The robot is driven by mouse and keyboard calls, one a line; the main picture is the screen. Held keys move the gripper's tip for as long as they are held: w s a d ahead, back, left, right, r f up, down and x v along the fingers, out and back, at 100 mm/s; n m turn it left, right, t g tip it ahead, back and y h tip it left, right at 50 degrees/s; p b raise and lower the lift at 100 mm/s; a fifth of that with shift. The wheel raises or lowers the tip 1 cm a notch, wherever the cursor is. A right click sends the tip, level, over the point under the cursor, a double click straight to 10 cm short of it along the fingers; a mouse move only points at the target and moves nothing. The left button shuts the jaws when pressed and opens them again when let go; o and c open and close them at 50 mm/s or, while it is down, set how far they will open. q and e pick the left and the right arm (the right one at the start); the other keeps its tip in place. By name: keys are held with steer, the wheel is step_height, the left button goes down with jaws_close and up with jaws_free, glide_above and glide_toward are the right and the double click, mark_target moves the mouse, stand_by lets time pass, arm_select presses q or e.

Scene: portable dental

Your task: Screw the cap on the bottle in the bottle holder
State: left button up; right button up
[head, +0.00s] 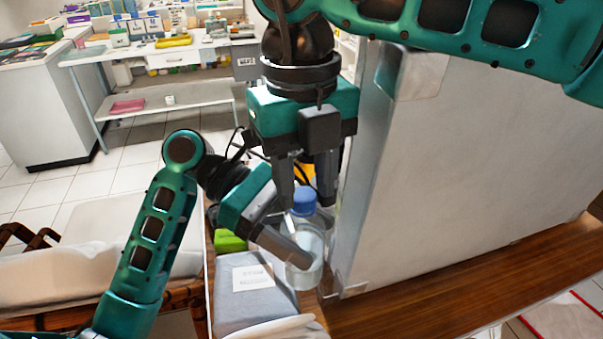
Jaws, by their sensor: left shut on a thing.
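A clear bottle (310,240) stands upright on the wooden counter, with a blue cap (304,201) at its top. Whether the cap is threaded on or only resting cannot be told. A clear round holder (307,277) seems to surround the bottle's lower part; the boundary between them is hard to see. My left gripper (300,240) comes in from the left and is shut on the bottle, one finger crossing its front. My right gripper (307,196) points down from above, its fingers apart on either side of the cap. Contact with the cap cannot be told.
A large pale panel (450,170) stands close on the right of the bottle. A grey box with a white label (252,278) and a green item (230,240) lie to the left. The wooden counter (420,308) is clear at the front right.

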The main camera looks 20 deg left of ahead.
steer(key=shift+s+f, duration=0.4)
steer(key=shift+f, duration=0.35)
steer(key=c, duration=0.4)
steer(key=shift+c, duration=0.2)
step_height(320, 180, up, 4)
steer(key=shift+a+r, duration=0.1)
steer(key=shift+r, duration=0.05)
steer(key=shift+o, duration=0.2)
steer(key=shift+w+r+p, duration=0.15)
steer(key=shift+p, duration=0.15)
